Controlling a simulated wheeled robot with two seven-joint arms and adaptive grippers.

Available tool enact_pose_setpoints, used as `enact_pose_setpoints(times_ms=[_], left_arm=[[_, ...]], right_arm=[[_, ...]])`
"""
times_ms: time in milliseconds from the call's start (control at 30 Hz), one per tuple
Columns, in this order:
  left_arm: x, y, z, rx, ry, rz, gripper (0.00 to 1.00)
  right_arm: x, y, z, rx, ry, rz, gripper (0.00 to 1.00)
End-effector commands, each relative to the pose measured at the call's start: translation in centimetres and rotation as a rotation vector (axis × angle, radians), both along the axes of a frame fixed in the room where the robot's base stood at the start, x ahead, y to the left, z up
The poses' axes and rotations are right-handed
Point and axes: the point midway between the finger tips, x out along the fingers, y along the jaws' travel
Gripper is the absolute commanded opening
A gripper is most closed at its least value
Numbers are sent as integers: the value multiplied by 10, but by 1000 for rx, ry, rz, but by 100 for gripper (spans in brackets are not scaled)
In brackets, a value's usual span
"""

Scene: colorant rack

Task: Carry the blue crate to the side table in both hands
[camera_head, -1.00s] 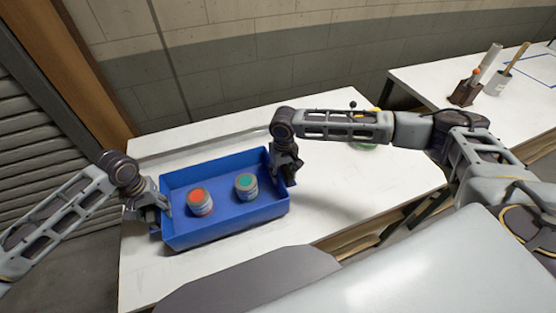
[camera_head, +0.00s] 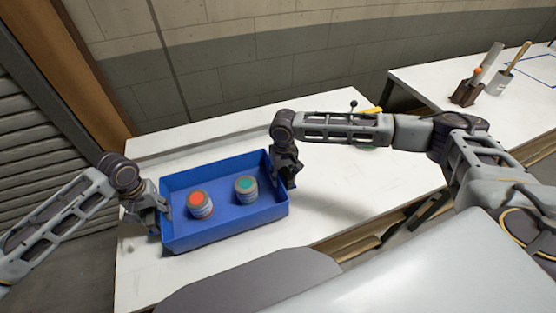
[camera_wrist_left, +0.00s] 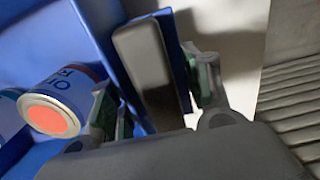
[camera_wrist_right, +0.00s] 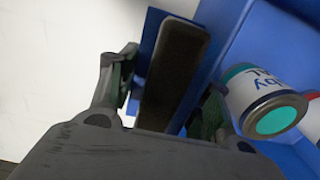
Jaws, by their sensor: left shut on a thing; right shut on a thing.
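The blue crate (camera_head: 235,228) is over the near white table, roughly level. I cannot tell for sure whether its bottom touches the tabletop. A can with an orange-red top (camera_head: 200,204) and a can with a teal top (camera_head: 246,189) stand upright inside it. My left gripper (camera_head: 163,203) is shut on the crate's left end, and my right gripper (camera_head: 287,172) on its right end. The wrist views show a dark grip piece between the fingers at the left (camera_wrist_left: 148,75) and right (camera_wrist_right: 172,75) ends. A second white table (camera_head: 430,80) stands at the right.
The second table has a dark holder (camera_head: 465,93), a light cup with a stick (camera_head: 498,84) and a blue outline (camera_head: 540,70) on its top. A yellow item (camera_head: 372,111) is partly hidden behind my right arm. A gap separates the tables. The near table (camera_head: 400,185) is bare right of the crate.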

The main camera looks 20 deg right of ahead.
Motion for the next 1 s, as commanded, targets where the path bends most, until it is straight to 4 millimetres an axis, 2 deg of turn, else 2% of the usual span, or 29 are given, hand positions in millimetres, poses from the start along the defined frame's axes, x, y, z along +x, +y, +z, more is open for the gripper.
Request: enact_pose_setpoints(times_ms=[33,667,700,867,1000], left_arm=[[2,9,-1,17,-1,10,0],[2,9,-12,17,-1,10,0],[1,9,-13,18,2,10,50],[1,8,-12,16,1,9,70],[1,5,-12,11,1,6,70]], right_arm=[[2,-9,-2,-17,0,-10,0],[2,-9,-13,-17,0,-10,0],[1,-9,-14,-18,2,-10,50],[1,-8,-13,-15,2,-9,70],[1,-5,-12,-10,2,-6,70]])
